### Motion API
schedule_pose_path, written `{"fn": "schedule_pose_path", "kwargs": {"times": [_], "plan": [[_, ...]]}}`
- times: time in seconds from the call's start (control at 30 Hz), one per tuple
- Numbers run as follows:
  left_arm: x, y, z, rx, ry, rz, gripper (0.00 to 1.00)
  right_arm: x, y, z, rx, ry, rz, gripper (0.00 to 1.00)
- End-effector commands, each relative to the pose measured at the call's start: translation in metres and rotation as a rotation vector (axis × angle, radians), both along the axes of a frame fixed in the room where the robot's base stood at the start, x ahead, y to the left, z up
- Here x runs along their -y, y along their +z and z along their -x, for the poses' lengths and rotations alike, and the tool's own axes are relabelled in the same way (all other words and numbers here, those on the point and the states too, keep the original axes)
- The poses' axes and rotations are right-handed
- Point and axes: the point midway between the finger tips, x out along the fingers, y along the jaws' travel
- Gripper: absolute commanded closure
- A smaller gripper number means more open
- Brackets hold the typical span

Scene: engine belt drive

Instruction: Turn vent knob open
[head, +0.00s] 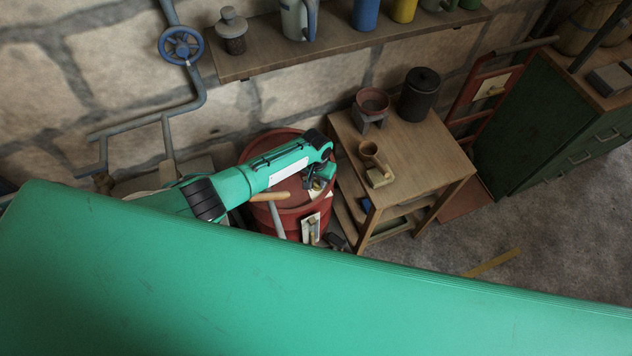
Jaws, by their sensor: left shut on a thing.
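A red drum (290,217) stands on the floor left of the wooden table. My left arm reaches in from the left over its lid. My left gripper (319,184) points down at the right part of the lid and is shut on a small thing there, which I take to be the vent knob. The gripper hides most of the knob, so its turn position cannot be told. My right gripper is not in view.
A tool with a wooden crosspiece (270,197) is beside the drum. The wooden table (440,160) at its right bears a brass-coloured cup-like part (374,158), a red-topped pot (372,101) and a dark canister (420,94). A blue handwheel (181,45) is on the wall pipe.

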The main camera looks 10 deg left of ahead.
Motion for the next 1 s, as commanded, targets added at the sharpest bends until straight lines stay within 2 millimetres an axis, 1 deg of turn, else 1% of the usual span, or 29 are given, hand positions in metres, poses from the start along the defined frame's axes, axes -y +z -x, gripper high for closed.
{"fn": "schedule_pose_path", "kwargs": {"times": [0.03,0.3,0.5,0.7,1.0], "plan": [[-0.0023,-0.0055,0.0062,-0.015,-0.040,-0.006,0.95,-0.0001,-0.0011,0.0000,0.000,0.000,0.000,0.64],[-0.0016,-0.0057,0.0063,-0.016,-0.268,-0.004,0.95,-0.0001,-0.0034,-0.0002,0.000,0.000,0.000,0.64],[-0.0010,-0.0057,0.0066,-0.017,-0.391,-0.003,0.95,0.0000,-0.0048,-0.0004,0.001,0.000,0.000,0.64],[-0.0003,-0.0055,0.0067,-0.016,-0.465,-0.002,0.95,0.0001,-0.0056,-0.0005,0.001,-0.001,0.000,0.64],[0.0006,-0.0053,0.0068,-0.017,-0.500,0.000,0.95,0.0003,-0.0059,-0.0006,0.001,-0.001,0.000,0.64]]}}
